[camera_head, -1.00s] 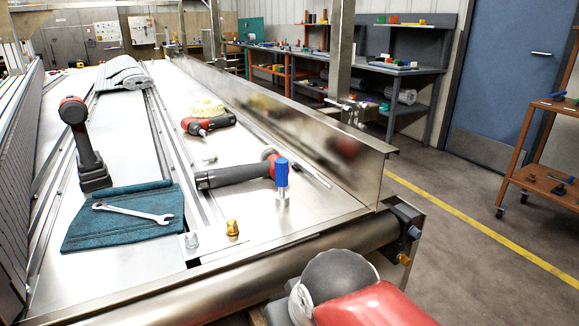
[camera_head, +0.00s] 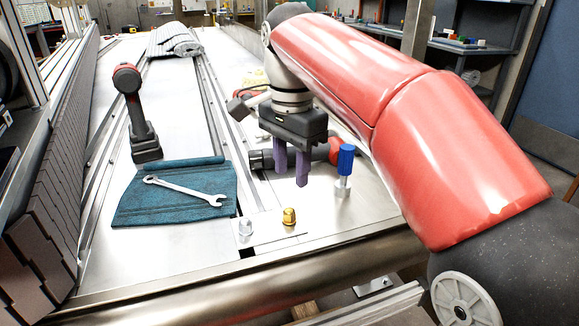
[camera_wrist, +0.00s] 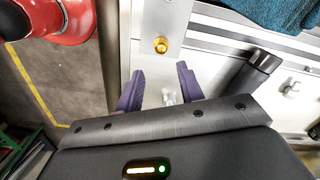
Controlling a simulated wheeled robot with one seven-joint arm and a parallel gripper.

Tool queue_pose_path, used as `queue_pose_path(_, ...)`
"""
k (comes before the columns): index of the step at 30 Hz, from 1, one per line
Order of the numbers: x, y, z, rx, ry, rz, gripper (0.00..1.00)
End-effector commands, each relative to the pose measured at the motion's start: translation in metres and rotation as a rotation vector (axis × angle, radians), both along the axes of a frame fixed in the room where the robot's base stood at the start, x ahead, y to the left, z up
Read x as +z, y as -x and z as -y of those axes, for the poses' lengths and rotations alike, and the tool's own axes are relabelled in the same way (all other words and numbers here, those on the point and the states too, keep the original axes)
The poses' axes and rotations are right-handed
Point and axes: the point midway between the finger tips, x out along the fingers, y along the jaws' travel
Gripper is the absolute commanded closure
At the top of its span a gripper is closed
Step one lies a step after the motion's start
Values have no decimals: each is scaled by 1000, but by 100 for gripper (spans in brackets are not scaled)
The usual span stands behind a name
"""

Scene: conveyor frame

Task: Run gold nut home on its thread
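The gold nut (camera_head: 289,216) stands upright on a bright metal plate (camera_head: 266,231) at the near end of the conveyor frame. A silver nut (camera_head: 245,227) stands to its left on the same plate. Any thread under the gold nut is hidden. My gripper (camera_head: 291,175) is above and beyond the gold nut, fingers pointing down and apart, clear of it. In the wrist view the gold nut (camera_wrist: 161,45) lies ahead of the purple fingertips of my gripper (camera_wrist: 160,74). A small pale object (camera_wrist: 168,97) shows between the fingers, apparently below them; I cannot tell what it is.
A blue-handled tool (camera_head: 345,162) stands upright right of the gripper. A dark, red-ended tool (camera_head: 262,160) lies behind the fingers. A wrench (camera_head: 186,190) lies on a teal cloth (camera_head: 135,210) at left, with a standing power tool (camera_head: 142,130) behind it.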

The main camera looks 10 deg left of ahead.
Motion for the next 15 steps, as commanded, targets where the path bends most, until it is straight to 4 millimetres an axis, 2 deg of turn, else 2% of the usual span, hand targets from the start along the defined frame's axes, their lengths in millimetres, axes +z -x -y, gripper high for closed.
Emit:
queue_pose_path(5, -9, 0, -5, -11, 5, -6, 62)
queue_pose_path(15, -57, 1, -4, -10, 5, -6, 62)
